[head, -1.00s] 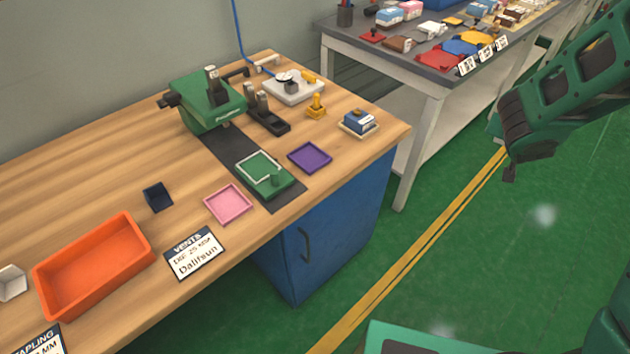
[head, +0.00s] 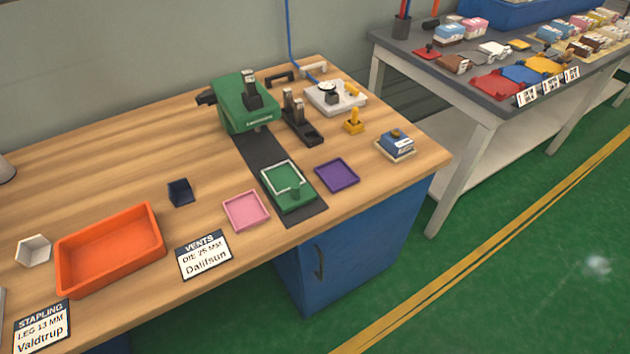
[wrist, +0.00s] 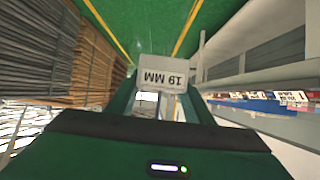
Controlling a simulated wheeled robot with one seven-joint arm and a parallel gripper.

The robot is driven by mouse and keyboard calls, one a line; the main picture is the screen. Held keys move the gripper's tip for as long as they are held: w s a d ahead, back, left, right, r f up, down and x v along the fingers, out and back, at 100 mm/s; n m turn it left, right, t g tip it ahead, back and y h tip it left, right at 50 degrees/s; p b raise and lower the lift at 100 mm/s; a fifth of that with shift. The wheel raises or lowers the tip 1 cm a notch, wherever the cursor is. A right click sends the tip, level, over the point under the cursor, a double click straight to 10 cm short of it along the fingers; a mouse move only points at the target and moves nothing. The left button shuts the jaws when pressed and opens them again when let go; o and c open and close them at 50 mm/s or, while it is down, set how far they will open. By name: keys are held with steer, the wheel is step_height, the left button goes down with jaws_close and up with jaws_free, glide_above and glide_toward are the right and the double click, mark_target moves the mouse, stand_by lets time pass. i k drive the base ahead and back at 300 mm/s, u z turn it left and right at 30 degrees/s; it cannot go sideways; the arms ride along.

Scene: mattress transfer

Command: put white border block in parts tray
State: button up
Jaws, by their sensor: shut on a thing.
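In the wrist view my gripper (wrist: 160,103) is shut on a pale grey-white block (wrist: 163,72) marked "19 MM", held between the fingertips above the green floor. I take it for the white border block. My gripper and this block are not in the head view. In the head view an orange open tray (head: 72,266), which appears empty, lies at the left front of the wooden bench. I cannot tell for sure that it is the parts tray. A pink shallow tray (head: 246,211) and a purple one (head: 337,175) lie further right.
A green press (head: 240,103) stands on the bench (head: 120,165), with a green plate (head: 289,195) on a dark strip before it. A second loaded table (head: 440,75) stands right.

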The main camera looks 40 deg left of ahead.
mark_target(110, 255)
steer(key=u, duration=0.05)
steer(key=k, duration=2.25)
steer(key=u, duration=0.85)
steer(key=i, duration=1)
steer(key=z, duration=0.05)
